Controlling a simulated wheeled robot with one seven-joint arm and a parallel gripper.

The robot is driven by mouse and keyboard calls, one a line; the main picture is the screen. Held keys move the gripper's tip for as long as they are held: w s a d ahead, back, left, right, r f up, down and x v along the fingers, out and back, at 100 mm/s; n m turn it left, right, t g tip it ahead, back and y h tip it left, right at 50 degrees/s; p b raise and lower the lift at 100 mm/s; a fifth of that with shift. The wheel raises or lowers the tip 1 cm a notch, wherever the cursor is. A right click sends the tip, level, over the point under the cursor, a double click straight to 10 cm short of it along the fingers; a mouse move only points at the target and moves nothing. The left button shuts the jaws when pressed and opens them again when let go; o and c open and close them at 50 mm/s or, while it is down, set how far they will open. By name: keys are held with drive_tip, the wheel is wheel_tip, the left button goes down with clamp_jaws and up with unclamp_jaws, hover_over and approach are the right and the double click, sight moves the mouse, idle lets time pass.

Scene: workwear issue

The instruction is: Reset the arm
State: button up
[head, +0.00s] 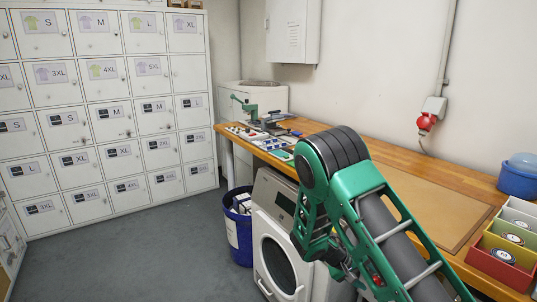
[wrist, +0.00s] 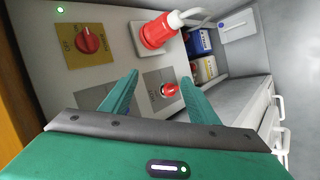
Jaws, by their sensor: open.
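My gripper (wrist: 150,98) shows in the wrist view with its two green fingers spread apart and nothing held between them. Beyond the fingers is a grey panel with a red rotary switch (wrist: 88,39) on a yellow plate and a red plug (wrist: 157,31) in a socket. A small red part (wrist: 169,90) shows beside the right finger; I cannot tell whether they touch. In the head view my green arm reaches over the workbench (head: 432,197), and the gripper itself is hidden.
A wall of white lockers (head: 102,104) stands at the left. A front-loading machine (head: 274,237) and a blue bin (head: 238,228) stand by the bench. A green press (head: 250,108) and coloured boxes (head: 504,257) are on the bench. The floor (head: 135,262) at left is clear.

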drive_tip(key=s+a+r+t+y, duration=0.1)
drive_tip(key=s+a+r+y, duration=0.15)
drive_tip(key=s+r, duration=0.6)
drive_tip(key=s+a+r+t+y, duration=0.1)
drive_tip(key=s+r+y, duration=0.35)
drive_tip(key=r, duration=0.65)
drive_tip(key=s+a+r+t+y, duration=0.1)
drive_tip(key=s+r+y, duration=0.1)
drive_tip(key=s+r, duration=0.7)
drive_tip(key=s+d+f+m+g, duration=0.1)
drive_tip(key=s+d+m+g, duration=0.3)
drive_tip(key=s+d, duration=0.7)
drive_tip(key=s+m, duration=0.2)
drive_tip(key=s, duration=0.2)
drive_tip(key=shift+f+m+g+y, duration=0.25)
drive_tip(key=shift+m+g+y, duration=0.05)
drive_tip(key=shift+d, duration=0.1)
